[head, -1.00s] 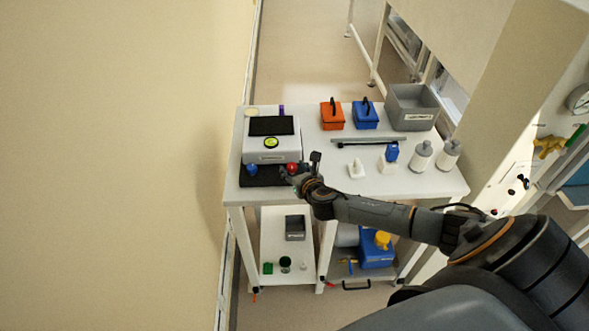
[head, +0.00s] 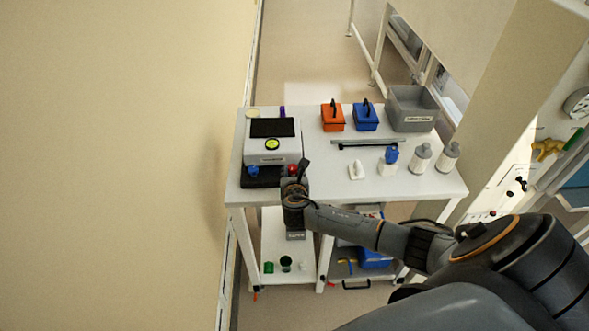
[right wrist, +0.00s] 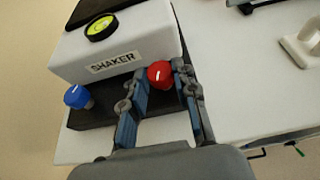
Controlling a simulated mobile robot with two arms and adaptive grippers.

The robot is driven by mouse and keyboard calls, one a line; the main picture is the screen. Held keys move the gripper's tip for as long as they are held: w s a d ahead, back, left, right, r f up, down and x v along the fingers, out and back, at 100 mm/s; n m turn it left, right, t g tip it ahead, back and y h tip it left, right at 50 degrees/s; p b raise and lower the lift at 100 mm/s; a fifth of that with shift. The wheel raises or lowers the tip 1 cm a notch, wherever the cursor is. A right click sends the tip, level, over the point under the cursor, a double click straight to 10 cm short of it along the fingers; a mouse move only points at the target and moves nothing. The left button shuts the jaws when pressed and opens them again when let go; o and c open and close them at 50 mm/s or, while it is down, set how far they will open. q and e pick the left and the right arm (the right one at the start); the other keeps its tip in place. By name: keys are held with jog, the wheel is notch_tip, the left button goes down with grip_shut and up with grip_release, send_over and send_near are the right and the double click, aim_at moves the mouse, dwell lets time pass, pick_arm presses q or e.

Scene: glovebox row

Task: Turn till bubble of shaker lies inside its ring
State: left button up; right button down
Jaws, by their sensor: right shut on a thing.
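The shaker (head: 273,148) is a white box with a black top pad and a dark base at the table's left end; its label shows in the right wrist view (right wrist: 150,48). A round yellow-green bubble level (right wrist: 101,27) sits on it; the bubble's place against the ring is too small to tell. A red knob (right wrist: 160,74) is at the front right, and a blue knob (right wrist: 77,97) is at the front left. My right gripper (right wrist: 166,80) is shut on the red knob, one finger on each side. My left gripper is out of view.
An orange box (head: 332,116), a blue box (head: 366,117) and a grey bin (head: 413,108) stand at the back of the table. White bottles (head: 420,158) are at the right. A wall runs close along the left.

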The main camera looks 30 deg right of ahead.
jog(key=m+h, duration=0.1)
jog(key=m+g, duration=0.1)
jog(key=m+g+h, duration=0.1)
jog(key=shift+w+a+f+h, duration=0.1)
jog(key=shift+w+a+h, duration=0.15)
jog(key=shift+a+h, duration=0.1)
jog(key=m+g+h+b, duration=0.2)
jog(key=shift+w+a+f+m+g, duration=0.1)
jog(key=shift+w+m+g, duration=0.1)
jog(key=shift+m+g, duration=0.15)
jog(key=m+g+b, duration=0.2)
jog(key=b, duration=0.2)
jog(key=w+m+g+h+b, duration=0.1)
jog(key=m+g+b, duration=0.2)
jog(key=b, duration=0.2)
jog(key=m+g+b, duration=0.2)
jog(key=g+b, duration=0.1)
jog(key=b, duration=0.1)
jog(key=shift+w+a+f+h, duration=0.1)
jog(key=shift+w+h, duration=0.05)
jog(key=shift+h, duration=0.2)
jog(key=shift+r+m+g+b, duration=0.25)
jog(key=shift+m+g+b, duration=0.3)
jog(key=shift+b, duration=0.45)
jog(key=c, duration=1)
grip_release()
